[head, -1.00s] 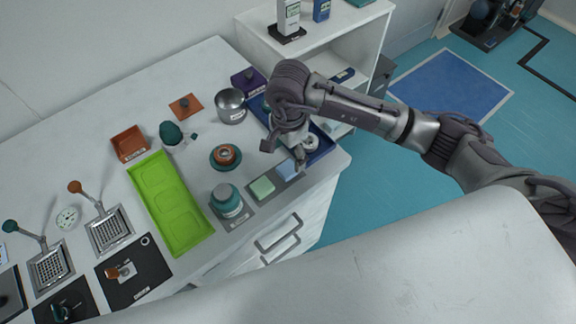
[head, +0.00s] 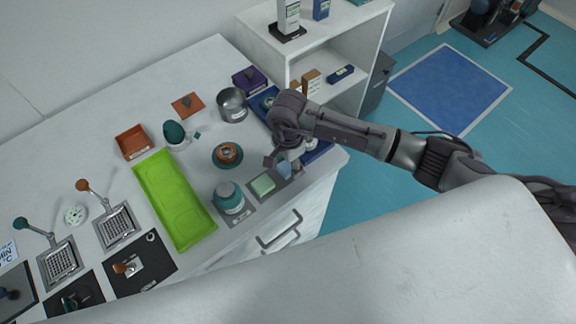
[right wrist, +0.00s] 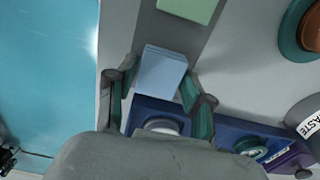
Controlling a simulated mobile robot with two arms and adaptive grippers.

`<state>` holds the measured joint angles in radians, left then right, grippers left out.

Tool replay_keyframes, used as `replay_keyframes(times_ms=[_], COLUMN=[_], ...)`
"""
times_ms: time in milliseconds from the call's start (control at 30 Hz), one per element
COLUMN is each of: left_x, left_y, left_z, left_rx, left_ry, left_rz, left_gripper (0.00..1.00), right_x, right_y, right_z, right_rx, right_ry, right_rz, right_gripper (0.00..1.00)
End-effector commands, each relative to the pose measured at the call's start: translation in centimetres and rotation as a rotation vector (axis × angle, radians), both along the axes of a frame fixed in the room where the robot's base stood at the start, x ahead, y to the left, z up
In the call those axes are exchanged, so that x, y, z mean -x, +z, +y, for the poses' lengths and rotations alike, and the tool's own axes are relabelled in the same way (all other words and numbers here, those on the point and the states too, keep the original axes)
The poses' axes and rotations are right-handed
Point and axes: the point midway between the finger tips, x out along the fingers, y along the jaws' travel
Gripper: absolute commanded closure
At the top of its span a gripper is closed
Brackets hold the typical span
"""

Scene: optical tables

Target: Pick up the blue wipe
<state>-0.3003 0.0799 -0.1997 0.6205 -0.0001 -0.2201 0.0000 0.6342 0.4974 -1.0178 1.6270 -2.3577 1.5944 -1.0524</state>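The blue wipe (head: 284,170) is a small light-blue folded block at the right end of the counter, over a grey mat. In the right wrist view the wipe (right wrist: 160,72) sits between the two fingers of my right gripper (right wrist: 159,75). The fingertips press against its two sides, and it looks slightly turned. In the head view my right gripper (head: 283,160) hides part of it. I cannot tell whether it is clear of the mat. My left gripper is not in view.
A green wipe (head: 262,185) lies beside it on the mat. A teal-lidded jar (head: 228,197), a teal and brown round item (head: 228,154) and a blue tray (head: 318,152) are close by. A lime-green tray (head: 172,200) lies further left. The counter edge is near.

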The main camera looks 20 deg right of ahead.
Motion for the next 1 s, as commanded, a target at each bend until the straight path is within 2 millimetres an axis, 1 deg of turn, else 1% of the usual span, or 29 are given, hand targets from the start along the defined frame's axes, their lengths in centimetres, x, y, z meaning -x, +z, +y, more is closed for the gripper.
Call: replay_keyframes(times_ms=[33, 67, 100, 467, 567, 633, 767, 800, 1000], left_x=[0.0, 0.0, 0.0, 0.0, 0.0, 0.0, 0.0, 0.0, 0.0], left_y=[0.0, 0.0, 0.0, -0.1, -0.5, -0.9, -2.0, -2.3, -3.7], left_z=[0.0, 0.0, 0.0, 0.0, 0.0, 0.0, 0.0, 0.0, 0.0], left_rx=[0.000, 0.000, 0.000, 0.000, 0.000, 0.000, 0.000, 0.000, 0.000], left_ry=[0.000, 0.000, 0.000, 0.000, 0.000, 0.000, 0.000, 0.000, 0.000], left_rz=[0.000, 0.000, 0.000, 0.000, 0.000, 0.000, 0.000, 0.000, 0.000], left_gripper=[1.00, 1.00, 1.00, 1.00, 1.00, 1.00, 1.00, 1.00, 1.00], right_x=[0.0, 0.0, 0.0, 0.0, 0.0, -0.1, -0.2, 0.2, 4.3], right_y=[0.0, 0.0, 0.0, 0.2, 0.7, 1.4, 3.5, 4.1, 6.7], right_z=[0.0, 0.0, 0.0, 0.0, 0.0, 0.0, 0.0, -0.3, -2.9], right_rx=[0.000, 0.000, 0.000, 0.000, 0.000, 0.000, 0.000, 0.001, 0.004], right_ry=[0.000, 0.000, 0.000, 0.000, 0.000, 0.000, 0.001, 0.002, 0.003], right_rz=[0.000, 0.000, 0.000, 0.000, 0.000, -0.004, -0.006, -0.005, -0.004], right_gripper=[0.62, 0.67, 0.69, 0.69, 0.69, 0.69, 0.69, 0.69, 0.69])
